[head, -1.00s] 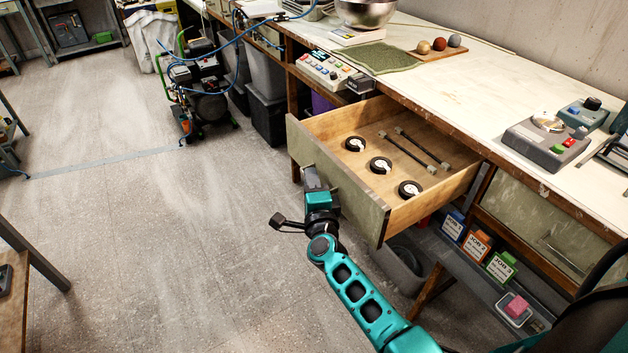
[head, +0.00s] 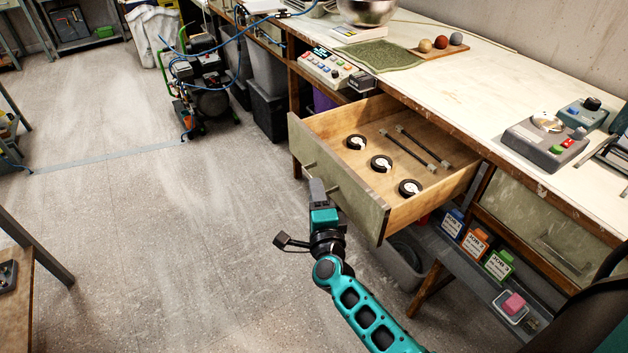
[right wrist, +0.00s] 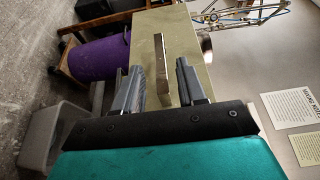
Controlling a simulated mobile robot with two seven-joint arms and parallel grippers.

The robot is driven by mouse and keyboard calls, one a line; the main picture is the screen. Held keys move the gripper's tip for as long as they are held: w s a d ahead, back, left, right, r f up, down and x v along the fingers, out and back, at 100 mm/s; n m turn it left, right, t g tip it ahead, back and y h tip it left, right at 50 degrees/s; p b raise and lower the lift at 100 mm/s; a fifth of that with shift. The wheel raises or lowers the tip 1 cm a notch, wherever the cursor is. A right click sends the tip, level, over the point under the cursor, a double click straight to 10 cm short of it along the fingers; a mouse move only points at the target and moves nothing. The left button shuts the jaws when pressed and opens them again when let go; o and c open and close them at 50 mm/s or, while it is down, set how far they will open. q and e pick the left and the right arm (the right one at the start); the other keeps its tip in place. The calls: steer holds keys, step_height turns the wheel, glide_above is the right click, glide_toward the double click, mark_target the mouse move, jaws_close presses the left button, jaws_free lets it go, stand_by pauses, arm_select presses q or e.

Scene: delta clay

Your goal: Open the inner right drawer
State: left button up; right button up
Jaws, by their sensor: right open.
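A drawer with a pale green front (head: 358,203) and bare wood inside stands pulled well out from under the workbench. In the head view its bar handle (head: 310,166) is partly hidden by my right gripper (head: 317,188). My right gripper is just in front of the drawer front, open. In the right wrist view the handle (right wrist: 162,62) shows between and beyond the two spread fingers, and the fingers appear clear of it. Several black round pieces (head: 381,164) and two dark rods (head: 408,149) lie in the drawer. My left gripper is not in view.
Another pale green drawer (head: 534,225) at the right is shut. Labelled boxes (head: 477,243) and a pink block (head: 513,303) sit on the low shelf. A grey bin (head: 397,262) stands under the open drawer.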

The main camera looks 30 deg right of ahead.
steer(key=v, duration=0.2)
steer(key=shift+s+a, duration=0.15)
steer(key=shift+s, duration=0.15)
steer(key=s+a+f+n+g+y, duration=0.3)
steer(key=s+n, duration=0.6)
steer(key=n, duration=0.3)
steer(key=s+a+f+n+g+y, duration=0.3)
steer(key=s+n, duration=0.5)
steer(key=n, duration=0.4)
steer(key=shift+s+f+y, duration=0.4)
steer(key=shift+y, duration=0.4)
